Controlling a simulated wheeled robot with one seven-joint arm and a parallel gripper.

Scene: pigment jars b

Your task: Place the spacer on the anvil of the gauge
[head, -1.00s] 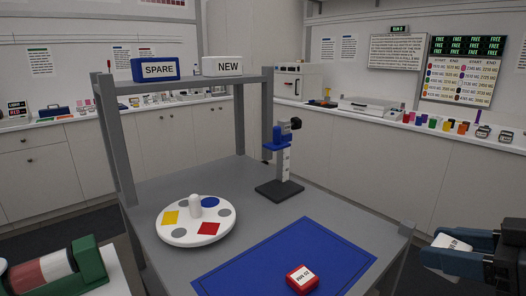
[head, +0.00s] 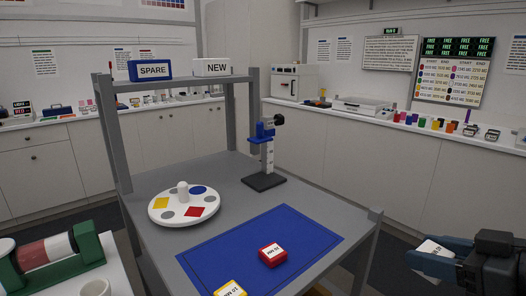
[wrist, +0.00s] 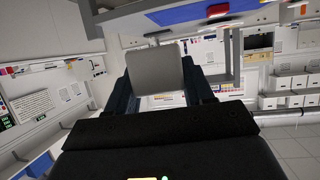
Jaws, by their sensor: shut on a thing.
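My gripper (head: 428,262) is at the right edge of the head view, beyond the grey table's right side. It is shut on a pale block with a white, lettered top, which I take as the spacer (head: 431,246); the lettering is not readable. In the wrist view the spacer (wrist: 155,72) shows as a plain grey face between the dark fingers. The gauge (head: 266,158) stands upright at the back of the table, with a black base, a pale column and blue parts near the top. The gauge is well left of my gripper. I cannot pick out its anvil clearly.
A blue mat (head: 258,248) bears a red labelled block (head: 272,255) and a yellow one (head: 230,288). A white turntable (head: 165,216) with coloured patches is left of the gauge. A grey rack (head: 118,150) with SPARE and NEW boxes stands behind. The table's right post (head: 370,235) lies between my gripper and the mat.

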